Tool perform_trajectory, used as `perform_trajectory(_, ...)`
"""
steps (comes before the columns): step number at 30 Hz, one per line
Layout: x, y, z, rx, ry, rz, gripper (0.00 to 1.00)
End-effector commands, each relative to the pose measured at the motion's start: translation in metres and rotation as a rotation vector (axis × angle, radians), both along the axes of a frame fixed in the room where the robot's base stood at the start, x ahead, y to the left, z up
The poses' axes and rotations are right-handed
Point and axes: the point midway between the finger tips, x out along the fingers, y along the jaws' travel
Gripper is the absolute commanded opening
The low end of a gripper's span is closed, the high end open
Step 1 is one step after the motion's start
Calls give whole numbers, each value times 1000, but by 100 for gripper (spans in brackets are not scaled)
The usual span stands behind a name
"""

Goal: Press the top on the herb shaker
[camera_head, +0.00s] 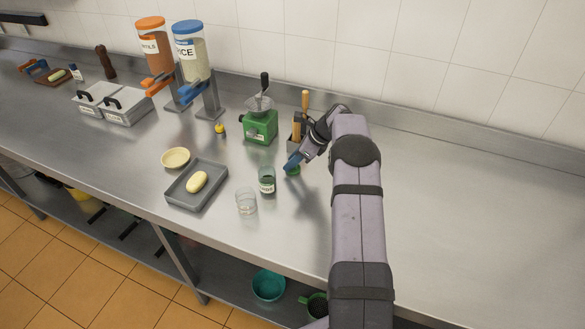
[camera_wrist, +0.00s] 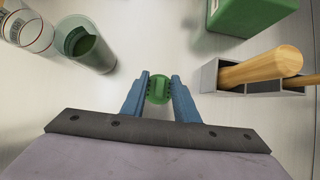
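The herb shaker (camera_head: 267,181) is a clear jar with dark green contents and a white label, upright on the steel counter without a top. In the wrist view the open-mouthed shaker (camera_wrist: 88,47) is at the upper left. The round, ribbed green top (camera_wrist: 160,88) is between the blue fingertips of my gripper (camera_wrist: 160,80). In the head view, the top (camera_head: 292,170) shows low at the counter, just under my gripper (camera_head: 291,162), right of the shaker. I cannot tell whether the fingers press on the top or only stand around it.
An empty glass (camera_head: 246,201) stands left of the shaker. A grey tray (camera_head: 180,200) with a yellow oval item and a pale bowl (camera_head: 175,158) are further left. The right counter is clear.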

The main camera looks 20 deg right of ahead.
Motion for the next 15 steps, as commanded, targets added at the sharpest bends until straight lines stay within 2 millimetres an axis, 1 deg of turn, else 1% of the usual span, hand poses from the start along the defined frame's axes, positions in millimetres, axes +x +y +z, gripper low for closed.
perform_trajectory(1,-7,1,-15,0,24,4,1)
perform_trajectory(15,-7,1,-12,2,26,5,0)
